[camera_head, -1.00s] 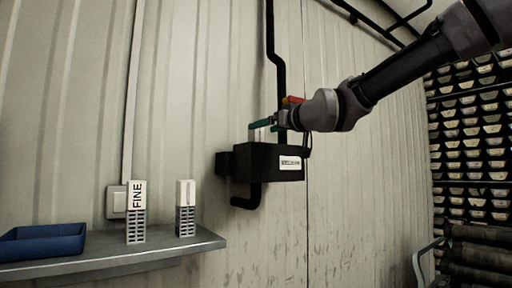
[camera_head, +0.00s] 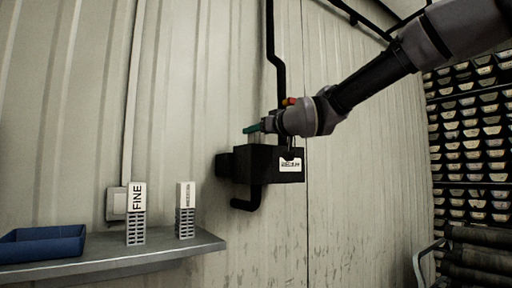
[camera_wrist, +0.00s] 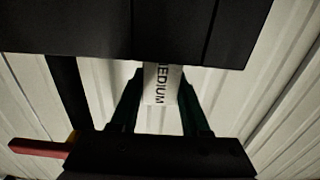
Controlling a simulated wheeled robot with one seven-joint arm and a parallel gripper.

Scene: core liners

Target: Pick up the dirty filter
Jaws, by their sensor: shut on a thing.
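A white filter (camera_wrist: 162,84) reading "MEDIUM" is between the green fingers of my gripper (camera_wrist: 161,98) in the wrist view. Its far end meets the dark edge of the black housing (camera_wrist: 125,28), and I cannot tell how much of it is inside. In the head view my gripper (camera_head: 254,128) is just above the wall-mounted black housing (camera_head: 254,164), with its green fingers pointing left. The filter is hidden there. I cannot make out dirt on it.
A grey shelf (camera_head: 120,257) at lower left holds a white cartridge marked "FINE" (camera_head: 137,213), a second white cartridge (camera_head: 186,210) and a blue tray (camera_head: 42,243). A red handle (camera_wrist: 38,148) is close beside my gripper. Racks of core boxes (camera_head: 470,145) stand at right.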

